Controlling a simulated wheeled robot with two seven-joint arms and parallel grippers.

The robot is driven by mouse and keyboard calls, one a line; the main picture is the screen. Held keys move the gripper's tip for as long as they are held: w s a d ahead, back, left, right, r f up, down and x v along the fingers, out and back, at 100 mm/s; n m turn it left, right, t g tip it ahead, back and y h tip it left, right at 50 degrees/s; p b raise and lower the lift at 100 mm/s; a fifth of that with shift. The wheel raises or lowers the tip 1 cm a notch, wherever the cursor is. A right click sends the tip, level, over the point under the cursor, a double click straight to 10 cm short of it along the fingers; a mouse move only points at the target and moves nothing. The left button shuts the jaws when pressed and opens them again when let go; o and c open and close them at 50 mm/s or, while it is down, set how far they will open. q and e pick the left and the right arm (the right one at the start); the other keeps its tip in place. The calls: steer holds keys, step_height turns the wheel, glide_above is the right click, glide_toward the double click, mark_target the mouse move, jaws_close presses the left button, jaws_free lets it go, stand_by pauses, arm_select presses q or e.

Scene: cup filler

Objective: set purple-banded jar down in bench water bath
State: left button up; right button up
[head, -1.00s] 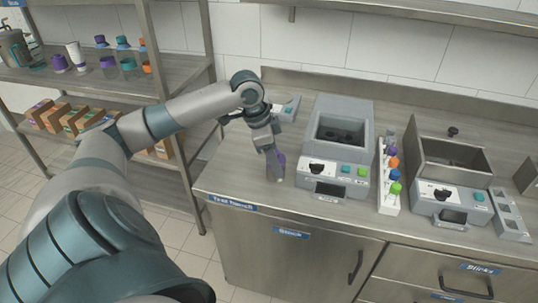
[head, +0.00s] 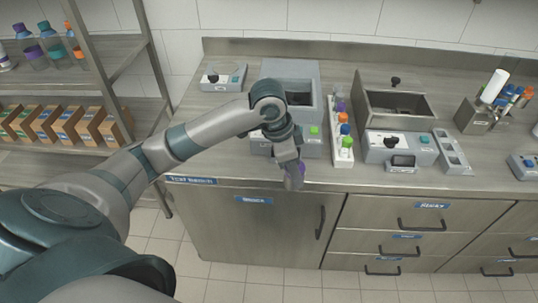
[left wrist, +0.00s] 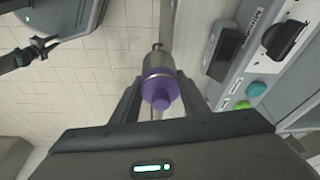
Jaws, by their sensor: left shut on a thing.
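My left gripper (head: 290,163) is shut on the purple-banded jar (head: 294,178). It holds the jar in front of the bench's front edge, before the tall grey unit. In the left wrist view the jar (left wrist: 159,72) sits between the two fingers (left wrist: 161,98), its purple end towards the camera. The unit with an open steel basin (head: 373,103) and a front control panel looks like the bench water bath. It stands to the right of the gripper. Its basin floor is not clear. My right gripper is not in view.
The tall grey unit (head: 306,70) with an open well is partly hidden by my arm. A white rack (head: 343,157) with coloured-capped tubes stands between the two units. A grey holder (head: 453,150) stands right of the basin unit. Bare bench top (head: 505,165) lies farther right.

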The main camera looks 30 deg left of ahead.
arm_select(q)
steer(key=shift+s+d+f+n+t+y, duration=0.2)
steer(key=shift+s+d+f+n+y, duration=0.4)
steer(key=shift+n, duration=1.05)
steer(key=shift+s+d+f+n+t+y, duration=0.25)
steer(key=shift+d+f+n, duration=0.4)
steer(key=shift+n, duration=0.95)
steer(key=shift+s+d+f+n+t+y, duration=0.15)
steer(key=shift+s+d+f+n+y, duration=0.45)
steer(key=shift+n, duration=1.05)
steer(key=shift+w+a+f, duration=0.15)
steer(key=shift+w+f, duration=0.05)
steer(key=shift+w, duration=0.05)
